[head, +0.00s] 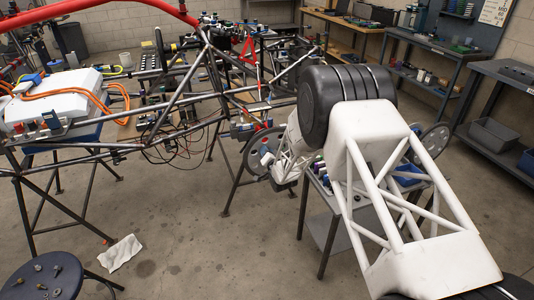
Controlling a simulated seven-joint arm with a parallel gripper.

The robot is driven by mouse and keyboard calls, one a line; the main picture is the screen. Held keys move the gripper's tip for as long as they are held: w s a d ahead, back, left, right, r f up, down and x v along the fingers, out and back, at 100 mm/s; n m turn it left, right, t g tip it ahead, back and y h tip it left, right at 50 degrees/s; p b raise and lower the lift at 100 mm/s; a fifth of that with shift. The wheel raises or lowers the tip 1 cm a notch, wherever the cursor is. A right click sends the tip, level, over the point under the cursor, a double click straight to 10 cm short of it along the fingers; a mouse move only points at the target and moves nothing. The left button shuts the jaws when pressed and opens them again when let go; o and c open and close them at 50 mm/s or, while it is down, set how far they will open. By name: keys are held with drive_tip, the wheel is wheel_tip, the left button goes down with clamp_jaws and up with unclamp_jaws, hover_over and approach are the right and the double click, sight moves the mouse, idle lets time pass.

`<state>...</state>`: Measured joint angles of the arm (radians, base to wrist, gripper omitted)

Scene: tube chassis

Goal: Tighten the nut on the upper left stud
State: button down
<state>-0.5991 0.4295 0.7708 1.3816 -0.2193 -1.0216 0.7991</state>
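My white arm reaches from the lower right, with a large black joint in front of the chassis. My gripper (271,164) is small and partly hidden by my arm; its fingers cannot be made out. It is close in the picture to a round grey disc (254,149) at the near end of the tube chassis (182,91). I cannot tell whether it touches the disc. The upper left stud and its nut are too small or hidden to pick out.
A small table (317,209) with coloured items stands behind my arm. A round dark stool (48,282) holds several small metal parts. A white cloth (120,252) lies on the floor. Workbenches (430,62) line the back right. Open floor shows between stool and table.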

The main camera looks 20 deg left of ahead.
idle(0.3)
drive_tip(key=shift+a+m, duration=0.1)
drive_tip(key=shift+m, duration=2.5)
drive_tip(key=m, duration=0.2)
drive_tip(key=shift+r+m, duration=0.1)
drive_tip(key=shift+m, duration=0.3)
drive_tip(key=c, duration=0.8)
unclamp_jaws()
drive_tip(key=shift+c, duration=0.2)
drive_tip(key=shift+f, duration=0.2)
